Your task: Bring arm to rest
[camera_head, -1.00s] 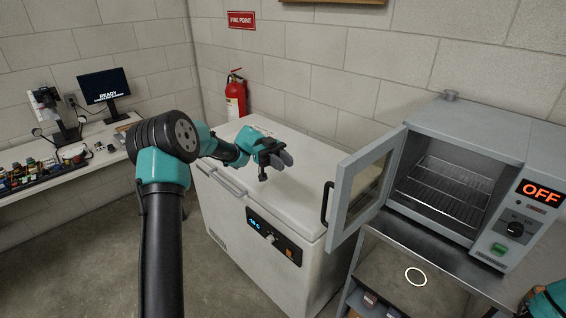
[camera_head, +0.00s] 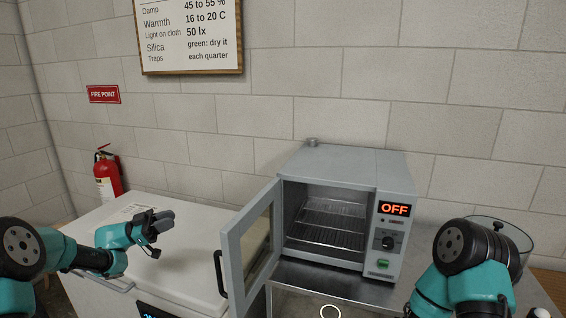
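My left arm reaches in from the left, and its gripper (camera_head: 158,226) is over the white chest freezer's lid (camera_head: 190,250). I cannot tell from this view whether its fingers are apart or closed; no object shows in it. My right arm (camera_head: 468,270) shows at the lower right, bent in front of the bench. Its gripper is not visible.
A grey oven (camera_head: 350,163) stands on a metal bench, its display reading OFF. Its door (camera_head: 252,240) hangs open towards the freezer. A glass vessel (camera_head: 512,240) stands behind my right arm. A red fire extinguisher (camera_head: 107,172) is behind the freezer.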

